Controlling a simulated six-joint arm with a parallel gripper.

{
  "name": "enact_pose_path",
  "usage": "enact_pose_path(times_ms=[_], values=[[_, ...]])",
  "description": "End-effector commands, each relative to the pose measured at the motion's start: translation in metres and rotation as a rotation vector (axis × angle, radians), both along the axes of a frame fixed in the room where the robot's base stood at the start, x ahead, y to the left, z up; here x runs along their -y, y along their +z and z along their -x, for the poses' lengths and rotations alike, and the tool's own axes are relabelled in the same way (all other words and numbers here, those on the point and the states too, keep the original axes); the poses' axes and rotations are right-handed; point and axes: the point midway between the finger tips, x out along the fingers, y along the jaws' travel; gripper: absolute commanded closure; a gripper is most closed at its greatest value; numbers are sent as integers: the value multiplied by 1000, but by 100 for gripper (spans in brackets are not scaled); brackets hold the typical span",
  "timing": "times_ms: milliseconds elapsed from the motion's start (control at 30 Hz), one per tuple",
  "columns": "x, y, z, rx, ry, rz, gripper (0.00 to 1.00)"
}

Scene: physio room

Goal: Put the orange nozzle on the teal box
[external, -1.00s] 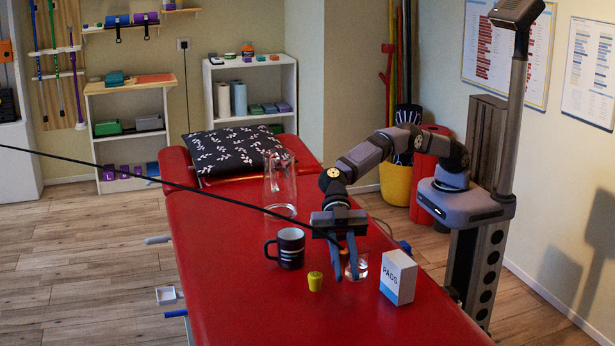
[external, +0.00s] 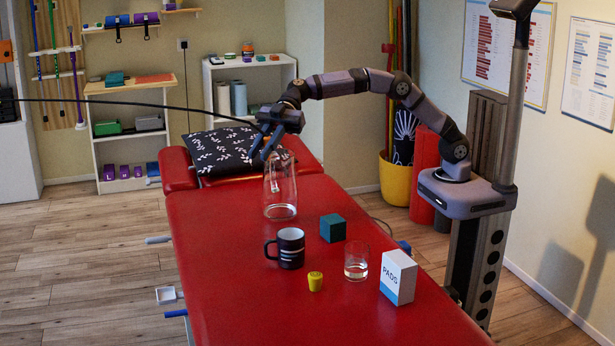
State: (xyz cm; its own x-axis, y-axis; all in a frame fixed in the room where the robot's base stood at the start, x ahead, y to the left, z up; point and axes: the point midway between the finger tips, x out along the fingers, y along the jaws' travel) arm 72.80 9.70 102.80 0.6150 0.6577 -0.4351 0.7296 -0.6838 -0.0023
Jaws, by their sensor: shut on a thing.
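The teal box (external: 333,228) sits on the red treatment table, right of and behind the dark mug. A thin black hose (external: 120,103) runs in from the left edge, through the air, to my gripper (external: 263,154). My gripper is raised over the far part of the table, near the pillow and the top of the glass jug, well away from the teal box. Its jaws are shut on the hose end. The orange nozzle is not clearly visible there and seems hidden by the fingers. Whether the gripper touches the jug cannot be told.
The clear glass jug (external: 280,195) stands under and beside my gripper. A dark striped mug (external: 290,249), a yellow cup-like piece (external: 315,281), a glass with liquid (external: 356,263) and a white PADS box (external: 398,278) stand around the teal box. The near-left part of the red table (external: 225,290) is clear.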

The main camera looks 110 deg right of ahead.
Motion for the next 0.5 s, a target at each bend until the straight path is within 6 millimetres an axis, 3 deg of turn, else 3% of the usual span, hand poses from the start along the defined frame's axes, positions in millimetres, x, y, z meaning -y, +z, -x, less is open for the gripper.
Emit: enact_pose_path(times_ms=[100,233,367,500], values=[[30,-1,19,-1,-31,-1,100],[49,-13,43,-2,-32,-3,100],[52,-32,74,-3,3,-4,100],[35,-62,114,-6,91,-4,100]])
